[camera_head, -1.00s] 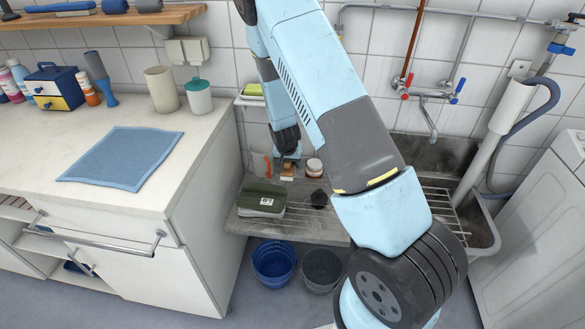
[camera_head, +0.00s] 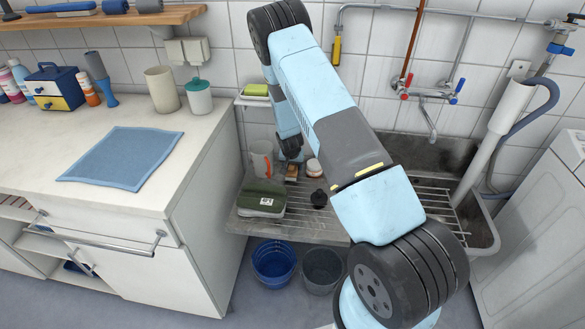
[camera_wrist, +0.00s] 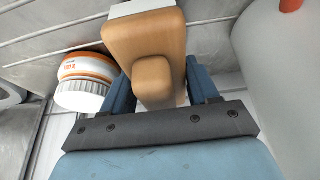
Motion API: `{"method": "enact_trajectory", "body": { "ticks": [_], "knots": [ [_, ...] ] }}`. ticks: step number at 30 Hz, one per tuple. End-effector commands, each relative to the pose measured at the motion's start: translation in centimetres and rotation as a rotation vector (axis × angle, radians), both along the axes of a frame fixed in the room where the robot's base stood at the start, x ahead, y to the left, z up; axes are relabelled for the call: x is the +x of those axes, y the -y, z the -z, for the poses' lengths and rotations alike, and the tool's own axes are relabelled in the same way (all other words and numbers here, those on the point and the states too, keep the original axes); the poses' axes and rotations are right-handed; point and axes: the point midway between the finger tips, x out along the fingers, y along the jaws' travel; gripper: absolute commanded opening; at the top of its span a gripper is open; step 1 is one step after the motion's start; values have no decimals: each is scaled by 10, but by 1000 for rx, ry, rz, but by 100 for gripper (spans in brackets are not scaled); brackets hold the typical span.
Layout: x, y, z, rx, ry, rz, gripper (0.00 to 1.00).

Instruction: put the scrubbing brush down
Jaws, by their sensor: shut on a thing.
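The scrubbing brush (camera_wrist: 135,38) has a wooden body with a raised wooden grip. In the wrist view its grip sits between the two blue fingers of my gripper (camera_wrist: 161,88), which is shut on it. In the head view the brush (camera_head: 292,171) shows as a small brown block under my gripper (camera_head: 291,155), low over the ribbed drainboard (camera_head: 300,229) at the back. I cannot tell whether its underside touches the surface. My own wrist hides part of it in the head view.
A white jar with an orange band (camera_head: 314,168) stands close right of the brush; it is at left in the wrist view (camera_wrist: 82,80). A green-topped box (camera_head: 261,199) and a dark round item (camera_head: 319,199) lie in front.

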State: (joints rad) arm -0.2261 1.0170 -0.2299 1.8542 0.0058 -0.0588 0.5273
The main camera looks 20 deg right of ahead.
Motion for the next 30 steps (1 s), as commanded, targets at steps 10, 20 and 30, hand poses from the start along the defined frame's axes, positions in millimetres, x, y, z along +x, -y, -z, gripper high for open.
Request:
{"method": "enact_trajectory", "body": {
  "ticks": [10,20,30],
  "knots": [
    [0,0,13,0,1,0,11],
    [0,-1,14,0,1,-1,81],
    [0,-2,12,0,1,-1,85]
  ]
}}
